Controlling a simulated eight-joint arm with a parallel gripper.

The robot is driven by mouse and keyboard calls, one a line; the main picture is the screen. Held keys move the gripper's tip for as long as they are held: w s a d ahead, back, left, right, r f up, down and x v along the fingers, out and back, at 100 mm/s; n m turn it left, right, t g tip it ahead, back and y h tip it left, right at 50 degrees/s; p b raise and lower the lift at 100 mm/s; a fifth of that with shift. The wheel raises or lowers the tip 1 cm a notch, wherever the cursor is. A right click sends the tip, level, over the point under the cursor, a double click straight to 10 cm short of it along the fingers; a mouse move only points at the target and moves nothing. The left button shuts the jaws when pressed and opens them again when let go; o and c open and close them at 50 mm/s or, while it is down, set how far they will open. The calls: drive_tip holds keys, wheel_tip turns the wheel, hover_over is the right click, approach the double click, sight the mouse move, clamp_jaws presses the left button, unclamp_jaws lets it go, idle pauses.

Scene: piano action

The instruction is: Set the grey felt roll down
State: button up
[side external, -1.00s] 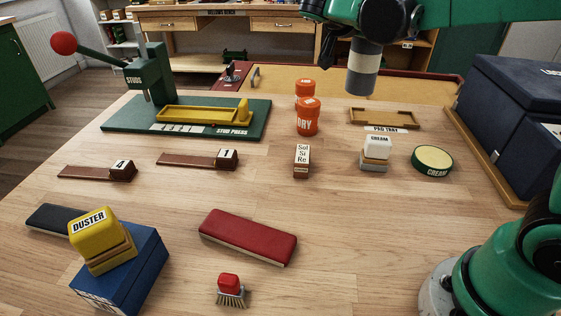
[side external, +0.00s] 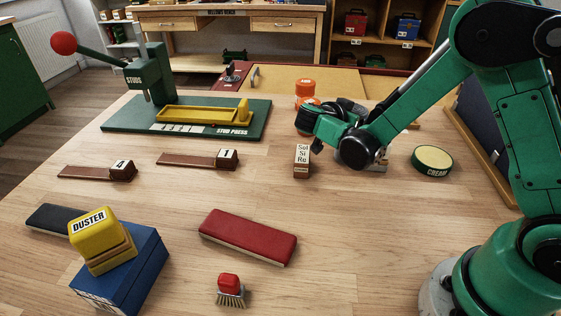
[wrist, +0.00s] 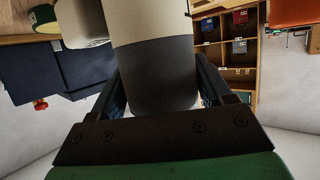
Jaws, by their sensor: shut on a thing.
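The grey felt roll (wrist: 152,75) is a thick cylinder, dark grey at the end nearer my gripper and cream beyond. In the wrist view it sits between the two dark fingers of my gripper (wrist: 160,80), which is shut on it. In the side view my wrist and gripper (side external: 325,122) are low over the back of the table, between the orange tubs (side external: 305,90) and the round CREAM tin (side external: 432,158). My arm hides most of the roll there. I cannot tell whether its far end touches the table.
The Sol Si Re block (side external: 302,160) stands close to the left of my wrist. My arm hides the white CREAM block and most of the pad tray. The stud press (side external: 190,120) is at the back left. A red pad (side external: 248,236) lies in front; bare wood surrounds it.

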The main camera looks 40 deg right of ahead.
drive_tip(key=shift+f, duration=0.25)
drive_tip(key=o, duration=1.2)
drive_tip(key=shift+f, duration=0.1)
drive_tip(key=shift+o, duration=0.2)
drive_tip(key=v, duration=1.2)
drive_tip(key=s+a+r+n+t+y, duration=0.1)
drive_tip(key=s+n+t+y, duration=0.4)
drive_tip(key=n+y, duration=0.8)
drive_tip(key=s+n, duration=0.2)
drive_tip(key=n, duration=0.1)
drive_tip(key=shift+s+a, duration=0.15)
drive_tip(key=shift+s, duration=0.1)
